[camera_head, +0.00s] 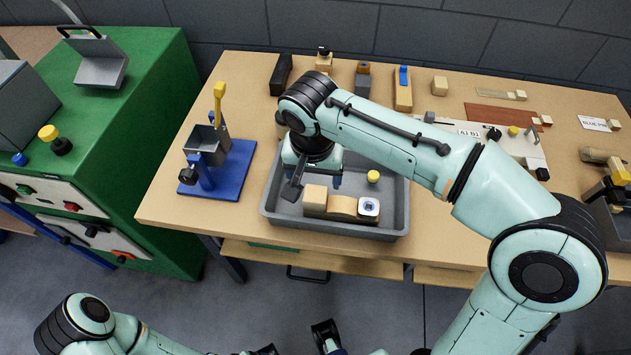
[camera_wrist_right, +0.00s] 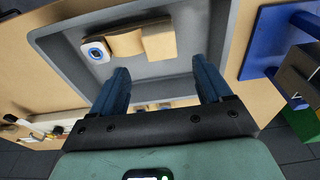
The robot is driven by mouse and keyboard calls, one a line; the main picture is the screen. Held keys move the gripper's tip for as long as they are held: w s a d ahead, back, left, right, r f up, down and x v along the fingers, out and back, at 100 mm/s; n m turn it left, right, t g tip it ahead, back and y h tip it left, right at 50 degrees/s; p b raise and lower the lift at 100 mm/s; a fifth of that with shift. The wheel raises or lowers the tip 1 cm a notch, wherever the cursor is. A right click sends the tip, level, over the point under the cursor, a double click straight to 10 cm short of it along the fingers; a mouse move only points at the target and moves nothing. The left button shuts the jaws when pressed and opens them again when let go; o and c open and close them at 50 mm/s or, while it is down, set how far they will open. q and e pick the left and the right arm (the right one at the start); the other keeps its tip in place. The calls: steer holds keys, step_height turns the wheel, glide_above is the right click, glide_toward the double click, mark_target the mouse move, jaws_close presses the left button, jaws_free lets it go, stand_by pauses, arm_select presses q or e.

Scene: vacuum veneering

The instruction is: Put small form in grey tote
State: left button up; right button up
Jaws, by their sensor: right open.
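The grey tote (camera_head: 400,215) stands at the front of the wooden table; its wall also shows in the right wrist view (camera_wrist_right: 65,60). A tan wooden form with a curved top (camera_head: 342,207) lies inside near its front wall, with a block at one end and a white, blue-centred round piece at the other. It shows on the tote floor in the wrist view (camera_wrist_right: 127,43). My right gripper (camera_head: 314,182) is open and empty over the tote, apart from the form. My left gripper (camera_head: 322,338) is partly cut off at the bottom edge; its jaw state is unclear.
A blue-based stand (camera_head: 230,170) with a metal hopper is left of the tote. A yellow knob (camera_head: 373,176) shows beside my right arm. Several blocks and tools line the table's back. A green cabinet (camera_head: 150,150) stands at the left.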

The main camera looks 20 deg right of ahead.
arm_select(q)
steer(key=shift+s+r+p, duration=0.15)
steer(key=shift+r+p, duration=0.25)
arm_select(e)
steer(key=shift+s+a+r, duration=0.1)
steer(key=shift+s+r, duration=0.05)
steer(key=shift+r, duration=1)
steer(key=shift+s+a+r, duration=0.1)
steer(key=shift+r, duration=1.05)
arm_select(q)
steer(key=shift+s, duration=0.1)
arm_select(e)
steer(key=shift+f, duration=0.1)
